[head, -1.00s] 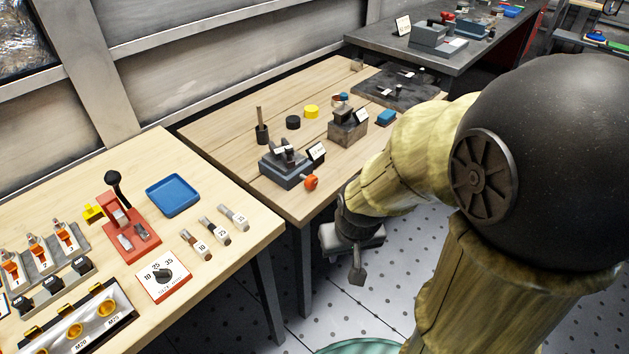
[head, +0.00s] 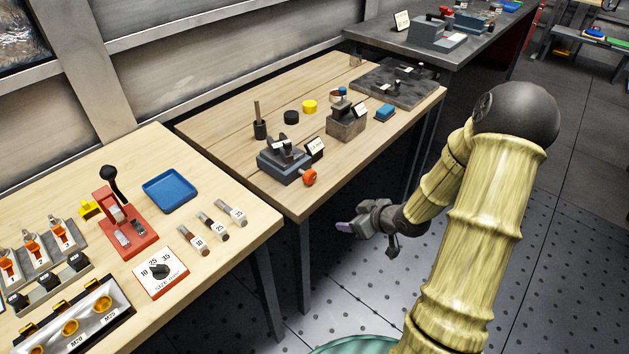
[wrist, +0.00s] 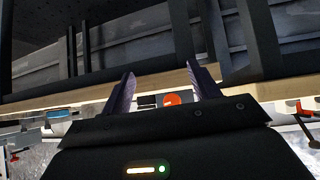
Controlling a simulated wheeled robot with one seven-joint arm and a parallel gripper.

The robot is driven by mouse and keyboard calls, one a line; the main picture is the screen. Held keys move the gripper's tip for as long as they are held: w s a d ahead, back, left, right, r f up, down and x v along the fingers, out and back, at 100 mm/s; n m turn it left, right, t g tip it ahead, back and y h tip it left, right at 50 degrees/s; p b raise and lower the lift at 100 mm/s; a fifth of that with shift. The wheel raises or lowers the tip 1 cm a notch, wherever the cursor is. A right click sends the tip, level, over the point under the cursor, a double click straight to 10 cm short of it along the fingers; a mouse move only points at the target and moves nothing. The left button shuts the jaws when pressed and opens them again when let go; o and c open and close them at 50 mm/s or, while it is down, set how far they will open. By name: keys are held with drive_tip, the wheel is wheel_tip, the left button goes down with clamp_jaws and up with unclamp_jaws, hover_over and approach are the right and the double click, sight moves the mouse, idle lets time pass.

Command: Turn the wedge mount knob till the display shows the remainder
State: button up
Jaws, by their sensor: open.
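The wedge mount (head: 284,160) is a dark grey block on the middle wooden table, near its front edge. Its orange-red knob (head: 309,177) faces the front right side. A small display (head: 315,149) stands tilted beside the mount; its text is too small to read. My gripper (head: 345,227) is off the table's front edge, below and to the right of the knob, apart from it. In the wrist view my gripper (wrist: 161,90) is open and empty, with the red knob (wrist: 172,99) showing between the two fingers at a distance.
A second grey block (head: 346,124) with its own card stands behind the mount. The left table (head: 230,245) sits close by. The floor in front is free.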

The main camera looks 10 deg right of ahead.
sight(313, 178)
drive_tip(key=d+r+t+y, duration=0.1)
drive_tip(key=t+y, duration=0.1)
drive_tip(key=r+t+y, duration=0.1)
drive_tip(key=t+y, duration=0.1)
drive_tip(key=d+r+n+t+y, duration=0.1)
drive_tip(key=t+y, duration=0.1)
drive_tip(key=shift+s+d, duration=0.25)
drive_tip(key=shift+d, duration=0.1)
drive_tip(key=x, duration=1.7)
drive_tip(key=shift+w+a, duration=0.1)
drive_tip(key=shift+w, duration=0.15)
drive_tip(key=c, duration=1)
